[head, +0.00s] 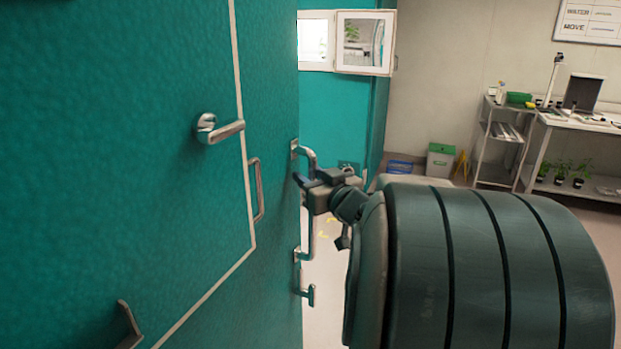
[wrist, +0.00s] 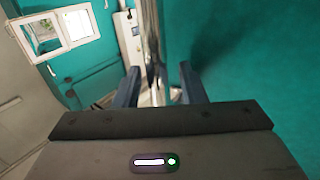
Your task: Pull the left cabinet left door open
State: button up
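A large teal cabinet front (head: 110,150) fills the left of the head view, seen at a steep angle. A long vertical metal bar handle (head: 312,237) stands out from its far part. My gripper (head: 303,181) is at the upper part of this bar, partly covering it. In the wrist view the bar (wrist: 152,45) runs upright between my two fingers (wrist: 158,80). The fingers are spread, with a gap visible beside the bar, so the gripper looks open around it. The teal surface (wrist: 240,45) to the right in the wrist view looks flat; I cannot tell any door gap there.
Other handles stick out nearer: a lever (head: 222,130), a bar (head: 257,190) and a low one (head: 128,325). A windowed teal chamber (head: 340,110) stands behind.

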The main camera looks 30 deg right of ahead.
jog(key=shift+s+d, duration=0.1)
jog(key=shift+s, duration=0.05)
jog(key=shift+s, duration=0.35)
jog(key=s, duration=1.2)
jog(key=shift+s, duration=0.4)
